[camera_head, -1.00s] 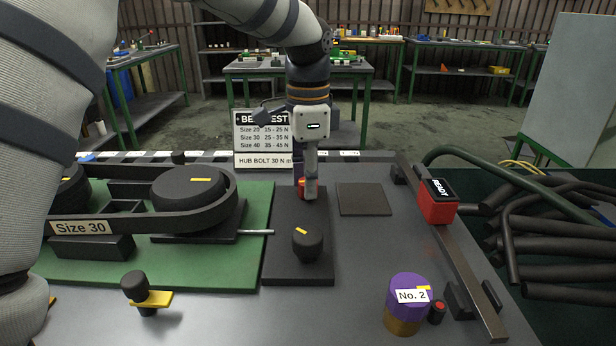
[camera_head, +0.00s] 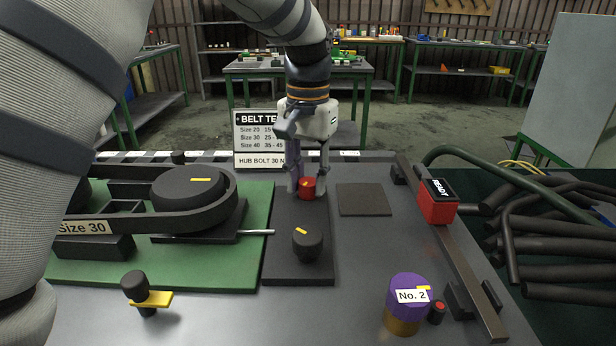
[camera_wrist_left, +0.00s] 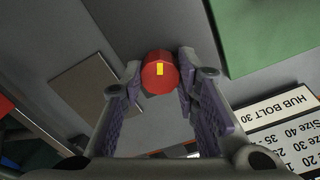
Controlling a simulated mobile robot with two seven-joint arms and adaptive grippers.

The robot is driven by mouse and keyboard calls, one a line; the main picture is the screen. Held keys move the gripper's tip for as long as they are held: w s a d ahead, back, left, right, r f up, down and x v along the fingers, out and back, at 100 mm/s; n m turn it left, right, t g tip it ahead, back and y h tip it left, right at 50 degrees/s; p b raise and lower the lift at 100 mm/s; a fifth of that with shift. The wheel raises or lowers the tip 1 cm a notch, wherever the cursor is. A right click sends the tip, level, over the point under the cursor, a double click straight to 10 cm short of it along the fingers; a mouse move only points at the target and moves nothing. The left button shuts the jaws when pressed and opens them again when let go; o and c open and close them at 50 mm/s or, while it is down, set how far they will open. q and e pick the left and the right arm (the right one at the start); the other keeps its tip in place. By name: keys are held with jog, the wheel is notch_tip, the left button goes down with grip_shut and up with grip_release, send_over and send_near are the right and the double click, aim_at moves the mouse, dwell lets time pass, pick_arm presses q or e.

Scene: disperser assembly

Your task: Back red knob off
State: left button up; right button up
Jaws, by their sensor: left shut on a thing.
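The red knob (camera_head: 308,188) stands on the far end of the dark plate (camera_head: 283,268), with a yellow mark on it. It also shows in the left wrist view (camera_wrist_left: 159,72), between the fingertips. My left gripper (camera_head: 307,187) comes down from above, its fingers on either side of the knob and shut on it. In the left wrist view the gripper (camera_wrist_left: 160,80) has its purple pads at the knob's sides. A black knob (camera_head: 307,243) with a yellow mark sits nearer on the same plate. My right gripper is not in view.
A belt assembly labelled Size 30 (camera_head: 83,228) lies on a green board to the left. A purple-topped cylinder (camera_head: 408,287) marked No. 2 stands at front right. A red READY box (camera_head: 437,207) sits on a rail. A flat dark square (camera_head: 364,199) lies right of the knob.

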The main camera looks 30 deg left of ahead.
aim_at(308, 181)
pick_arm(q)
jog(key=shift+n, duration=1.4)
jog(key=o, duration=1.1)
jog(key=shift+o, duration=0.2)
jog(key=shift+r, duration=0.15)
notch_tip(308, 181, up, 12)
